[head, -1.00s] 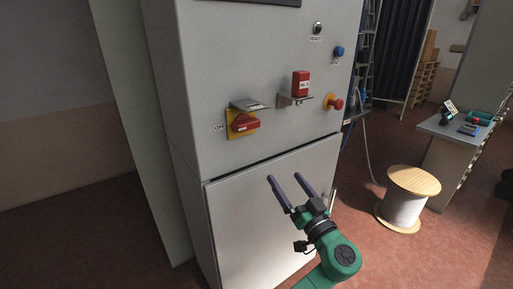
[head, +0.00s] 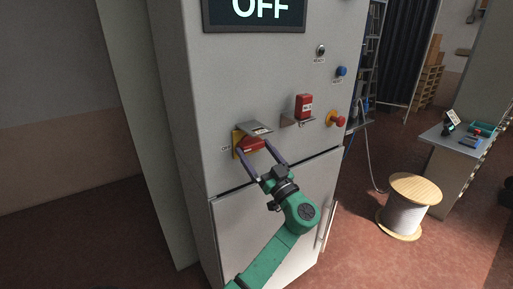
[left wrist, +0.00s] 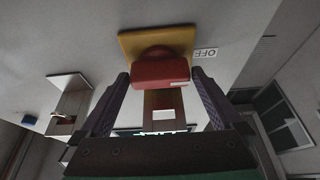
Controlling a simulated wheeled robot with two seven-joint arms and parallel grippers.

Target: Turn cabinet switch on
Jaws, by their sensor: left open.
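The cabinet switch is a red rotary handle (head: 252,145) on a yellow plate (head: 237,139), with an OFF label to its left. A small metal bracket juts out at its upper right. My left gripper (head: 255,151) is open, its two purple fingers reaching up to the switch, one tip to each side of the handle. The left wrist view shows the red handle (left wrist: 160,72) between the spread fingertips, near them; contact cannot be told. The cabinet's display (head: 255,12) reads OFF. My right gripper is not in view.
On the cabinet front (head: 260,85) are a red block (head: 304,105) on a bracket, a red emergency button (head: 337,119) and a blue button (head: 341,71). A cable spool (head: 406,205) stands on the floor to the right, before a bench.

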